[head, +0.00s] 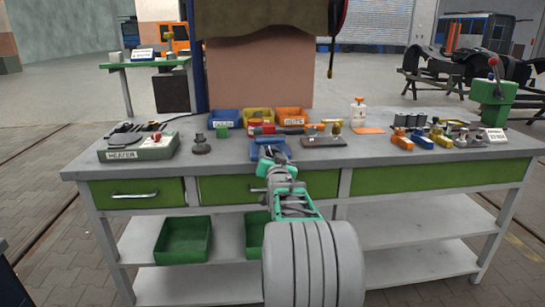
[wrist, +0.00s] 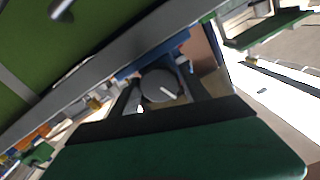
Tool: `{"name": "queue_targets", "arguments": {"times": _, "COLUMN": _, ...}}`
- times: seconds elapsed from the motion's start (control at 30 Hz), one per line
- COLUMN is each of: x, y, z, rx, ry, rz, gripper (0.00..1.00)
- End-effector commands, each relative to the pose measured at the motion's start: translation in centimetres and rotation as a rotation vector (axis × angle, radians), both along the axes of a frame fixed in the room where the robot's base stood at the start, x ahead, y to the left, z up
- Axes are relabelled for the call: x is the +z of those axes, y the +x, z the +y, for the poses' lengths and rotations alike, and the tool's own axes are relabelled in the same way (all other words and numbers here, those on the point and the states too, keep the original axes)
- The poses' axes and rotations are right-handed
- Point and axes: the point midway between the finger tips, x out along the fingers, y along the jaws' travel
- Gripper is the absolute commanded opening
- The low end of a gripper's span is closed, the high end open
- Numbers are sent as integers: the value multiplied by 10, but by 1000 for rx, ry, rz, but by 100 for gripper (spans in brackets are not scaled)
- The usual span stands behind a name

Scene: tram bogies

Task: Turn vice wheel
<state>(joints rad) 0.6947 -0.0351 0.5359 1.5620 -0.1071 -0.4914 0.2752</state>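The blue vice (head: 270,151) sits at the bench's front edge in the head view, partly hidden by my arm. In the wrist view its round grey wheel (wrist: 158,86) with a pale mark faces the camera, with blue parts of the vice (wrist: 152,58) behind it. My gripper (head: 272,160) is at the front of the vice in the head view. In the wrist view my gripper (wrist: 165,98) is open, with one dark finger on each side of the wheel. Whether a finger touches the rim cannot be told.
The grey workbench (head: 230,178) has green drawers below. A heater (head: 138,147) stands left, with a dark stand (head: 201,145) beside it. Blue, yellow and orange bins (head: 258,115) line the back. A green press (head: 492,98) and several small blocks are at right.

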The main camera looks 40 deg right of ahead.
Motion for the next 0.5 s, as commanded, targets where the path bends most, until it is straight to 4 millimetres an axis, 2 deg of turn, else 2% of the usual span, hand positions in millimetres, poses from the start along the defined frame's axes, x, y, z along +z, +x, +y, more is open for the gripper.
{"name": "queue_targets", "arguments": {"times": 0.03, "x": 0, "y": 0, "z": 0, "rx": 0, "ry": 1, "rz": 1, "gripper": 59}}
{"name": "queue_targets", "arguments": {"times": 0.17, "x": -1, "y": 0, "z": 0, "rx": 0, "ry": 1, "rz": 1, "gripper": 70}}
{"name": "queue_targets", "arguments": {"times": 0.4, "x": -1, "y": -1, "z": 1, "rx": 0, "ry": 1, "rz": 1, "gripper": 70}}
{"name": "queue_targets", "arguments": {"times": 0.5, "x": 0, "y": -8, "z": 5, "rx": 0, "ry": 0, "rz": 0, "gripper": 70}}
